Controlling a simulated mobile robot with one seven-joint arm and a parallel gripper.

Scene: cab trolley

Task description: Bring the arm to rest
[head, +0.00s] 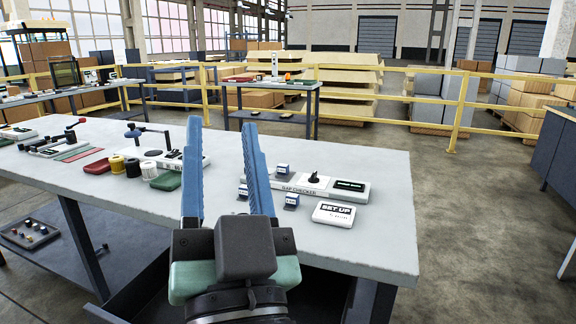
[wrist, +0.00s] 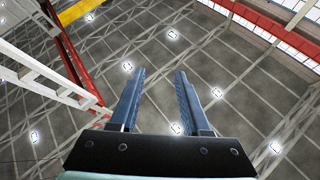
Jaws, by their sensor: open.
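My gripper (head: 222,140) rises in front of the workbench (head: 385,222) in the head view, its two blue fingers pointing up. The fingers stand apart with nothing between them. In the wrist view my gripper (wrist: 158,85) is also open and empty, with the ceiling beyond it. The fingers hide part of the bench top and part of the gap checker (head: 335,189) behind them.
On the bench are small blue-and-white blocks (head: 292,200), a "SET UP" sign (head: 333,213), a green tray (head: 166,181), a red tray (head: 97,166) and spools (head: 149,170). A yellow railing (head: 410,124) runs behind. Open floor (head: 480,220) lies to the right.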

